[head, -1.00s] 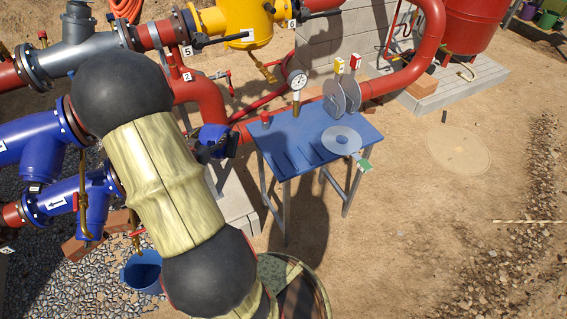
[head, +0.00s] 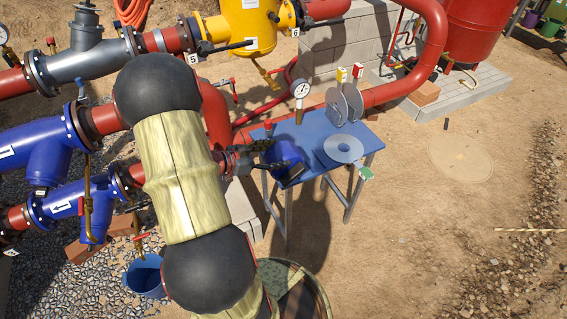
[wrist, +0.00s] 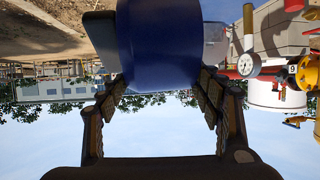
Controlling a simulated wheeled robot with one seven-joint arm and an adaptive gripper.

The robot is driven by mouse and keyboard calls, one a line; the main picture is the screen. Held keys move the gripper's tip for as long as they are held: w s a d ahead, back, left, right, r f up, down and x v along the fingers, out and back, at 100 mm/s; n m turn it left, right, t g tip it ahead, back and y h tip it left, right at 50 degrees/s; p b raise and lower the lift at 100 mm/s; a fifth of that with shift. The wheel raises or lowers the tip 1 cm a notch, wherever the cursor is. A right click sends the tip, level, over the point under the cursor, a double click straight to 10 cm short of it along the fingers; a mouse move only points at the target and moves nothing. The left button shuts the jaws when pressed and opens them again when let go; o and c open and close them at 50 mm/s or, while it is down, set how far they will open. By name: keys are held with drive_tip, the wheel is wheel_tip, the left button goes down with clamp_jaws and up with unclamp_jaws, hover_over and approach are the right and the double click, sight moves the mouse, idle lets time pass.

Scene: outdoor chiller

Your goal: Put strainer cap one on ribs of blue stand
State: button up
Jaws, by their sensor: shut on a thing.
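A blue strainer cap (head: 283,156) is held in my gripper (head: 266,149) over the left part of the blue stand (head: 367,137) in the head view. In the wrist view the cap (wrist: 160,45) fills the upper middle, between the two dark fingers of my gripper (wrist: 162,82), which are shut on it. I cannot tell whether the cap touches the stand. The ribs at the stand's left are mostly hidden by the cap and gripper.
A flat grey disc (head: 343,148) with a green tag (head: 366,173) lies on the stand's right part. Upright grey discs (head: 345,103) with yellow and red tags and a pressure gauge (head: 301,91) stand along the back. A red pipe (head: 385,93) passes behind. Open sand lies right.

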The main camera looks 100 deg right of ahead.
drive_tip(key=d+f, duration=0.1)
drive_tip(key=d, duration=0.1)
drive_tip(key=s+d+f+b, duration=0.1)
drive_tip(key=d, duration=0.1)
drive_tip(key=d+f, duration=0.1)
drive_tip(key=d, duration=0.2)
drive_tip(key=shift+s+d+f, duration=0.1)
drive_tip(key=shift+s+f, duration=0.15)
drive_tip(key=s+d+f+b, duration=0.1)
drive_tip(key=d+f+b, duration=0.2)
drive_tip(key=d+f, duration=0.2)
wheel_tip(320, 180, down, 4)
drive_tip(key=shift+r, duration=0.15)
drive_tip(key=shift+c, duration=0.2)
drive_tip(key=o, duration=2)
drive_tip(key=shift+f, duration=0.25)
drive_tip(key=shift+o, duration=0.6)
drive_tip(key=shift+r, duration=0.1)
